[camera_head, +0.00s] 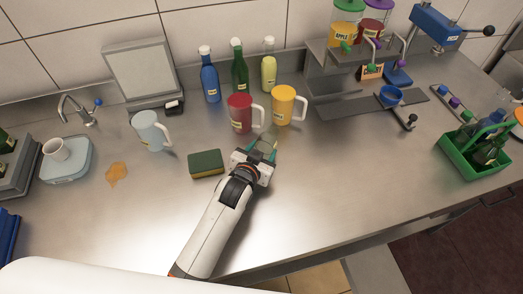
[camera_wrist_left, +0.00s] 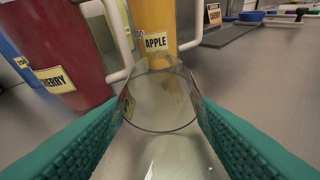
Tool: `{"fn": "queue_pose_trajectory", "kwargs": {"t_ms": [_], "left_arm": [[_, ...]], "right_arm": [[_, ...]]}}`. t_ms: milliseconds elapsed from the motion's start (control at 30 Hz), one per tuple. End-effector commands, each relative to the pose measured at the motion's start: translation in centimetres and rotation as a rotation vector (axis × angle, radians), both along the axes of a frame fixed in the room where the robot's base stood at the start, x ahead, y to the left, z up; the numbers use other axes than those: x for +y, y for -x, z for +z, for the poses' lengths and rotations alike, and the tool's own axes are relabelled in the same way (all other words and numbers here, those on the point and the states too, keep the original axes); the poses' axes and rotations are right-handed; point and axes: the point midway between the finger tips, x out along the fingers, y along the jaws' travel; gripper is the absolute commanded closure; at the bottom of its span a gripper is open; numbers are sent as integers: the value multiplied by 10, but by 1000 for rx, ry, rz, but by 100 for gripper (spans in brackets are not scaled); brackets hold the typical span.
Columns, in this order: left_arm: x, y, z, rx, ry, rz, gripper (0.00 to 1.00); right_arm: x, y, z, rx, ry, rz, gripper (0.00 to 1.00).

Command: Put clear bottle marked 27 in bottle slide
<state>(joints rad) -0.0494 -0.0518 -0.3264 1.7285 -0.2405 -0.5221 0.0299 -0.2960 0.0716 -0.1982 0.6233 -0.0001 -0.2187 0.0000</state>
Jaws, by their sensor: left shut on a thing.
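My left gripper (camera_head: 262,150) is shut on a clear see-through vessel (camera_head: 268,139), which looks like the clear bottle. In the left wrist view the clear bottle (camera_wrist_left: 160,105) sits between the two green finger pads. A small yellow patch shows at its left side, but no number can be read. The bottle is at the counter, just in front of the red jug (camera_head: 241,113) and the yellow jug (camera_head: 284,104). A grey sloped frame (camera_head: 22,166) with a dark green bottle stands at the far left edge; I cannot tell whether it is the bottle slide. My right gripper is out of view.
A sponge (camera_head: 206,163) lies left of my gripper. A pale blue jug (camera_head: 150,131), an orange spill (camera_head: 116,173) and a scale with a white cup (camera_head: 66,160) are farther left. A dispenser stand (camera_head: 345,55) and green crate (camera_head: 470,158) are at right. The front counter is clear.

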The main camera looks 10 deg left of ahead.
Motion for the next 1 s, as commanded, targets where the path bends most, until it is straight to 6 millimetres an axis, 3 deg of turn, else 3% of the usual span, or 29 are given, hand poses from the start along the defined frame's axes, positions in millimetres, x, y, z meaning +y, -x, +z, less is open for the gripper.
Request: {"fn": "queue_pose_trajectory", "kwargs": {"t_ms": [67,100,200,567,767,1000], "left_arm": [[0,0,-3,-1,0,0,79],[0,0,-2,0,0,0,42],[0,0,-2,0,0,0,26],[0,2,1,1,0,0,26],[6,27,10,1,0,-1,26],[16,72,29,1,0,0,26]], "right_arm": [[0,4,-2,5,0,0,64],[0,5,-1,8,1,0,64],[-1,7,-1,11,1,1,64],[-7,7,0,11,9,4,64],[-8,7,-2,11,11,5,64],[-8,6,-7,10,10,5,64]]}}
